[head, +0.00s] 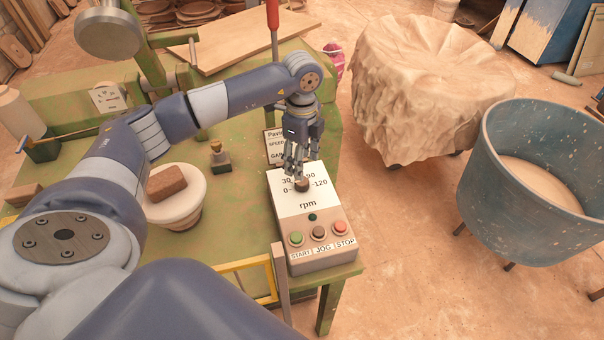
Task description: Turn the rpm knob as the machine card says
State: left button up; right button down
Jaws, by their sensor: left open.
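The control box (307,245) stands at the right front corner of the green table. Its white top is marked rpm, with a dial scale showing 0, 30, 90 and 120. The dark rpm knob (303,185) sits in the middle of that scale; its pointer direction cannot be made out. My left gripper (296,174) points down right over the knob, fingers open; whether they touch it I cannot tell. My right gripper is not in view.
Green START (296,238), dark JOG (318,233) and red STOP (340,228) buttons line the box's front. A blue tub (535,190) and a covered heap (425,85) stand right.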

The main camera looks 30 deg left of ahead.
aim_at(302, 184)
pick_arm(q)
notch_tip(302, 184, down, 6)
jog(key=shift+w+p, duration=0.1)
jog(key=shift+p, duration=0.55)
jog(key=shift+f, duration=0.65)
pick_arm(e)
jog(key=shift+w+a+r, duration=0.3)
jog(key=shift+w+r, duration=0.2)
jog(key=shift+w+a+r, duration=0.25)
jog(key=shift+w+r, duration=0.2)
pick_arm(q)
jog(key=c, duration=1.1)
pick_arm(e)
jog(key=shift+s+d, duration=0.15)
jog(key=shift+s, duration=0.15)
